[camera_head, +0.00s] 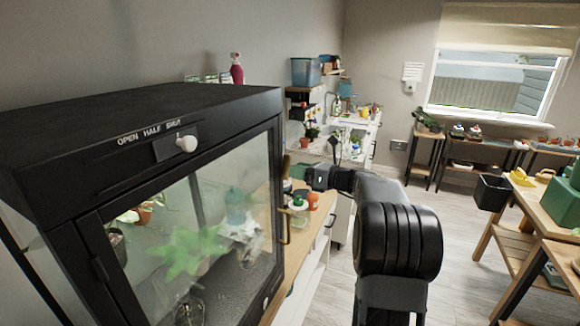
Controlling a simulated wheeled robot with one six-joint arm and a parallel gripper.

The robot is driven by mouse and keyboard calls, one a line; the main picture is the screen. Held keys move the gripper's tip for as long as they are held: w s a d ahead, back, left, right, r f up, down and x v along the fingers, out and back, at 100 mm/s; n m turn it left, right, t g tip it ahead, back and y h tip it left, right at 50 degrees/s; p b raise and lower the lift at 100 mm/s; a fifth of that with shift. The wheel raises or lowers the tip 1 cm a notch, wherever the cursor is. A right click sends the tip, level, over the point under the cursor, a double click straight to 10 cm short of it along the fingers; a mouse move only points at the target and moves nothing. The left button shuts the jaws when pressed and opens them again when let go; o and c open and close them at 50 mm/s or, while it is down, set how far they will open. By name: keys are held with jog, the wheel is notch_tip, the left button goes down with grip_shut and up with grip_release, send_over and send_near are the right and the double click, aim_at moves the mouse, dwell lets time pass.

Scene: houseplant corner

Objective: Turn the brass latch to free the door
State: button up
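A black cabinet (150,112) with a glass door (205,215) fills the left side; the door looks closed, with plants showing behind the glass. A brass-coloured bar (284,238) stands upright on the right edge of the door frame. A smaller brownish upright piece (286,166) shows higher on the same edge; I cannot tell which of the two is the latch. My gripper (295,178) is at the end of my arm, close to the upper piece. Its fingertips are small and partly hidden, so contact and opening cannot be made out.
A white knob (186,143) sits under the label OPEN HALF SHUT. A wooden bench (530,215) with a green box is at the right.

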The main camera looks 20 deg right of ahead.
aim_at(286, 167)
jog(key=shift+x, duration=1.45)
grip_shut()
jog(key=shift+f, duration=0.1)
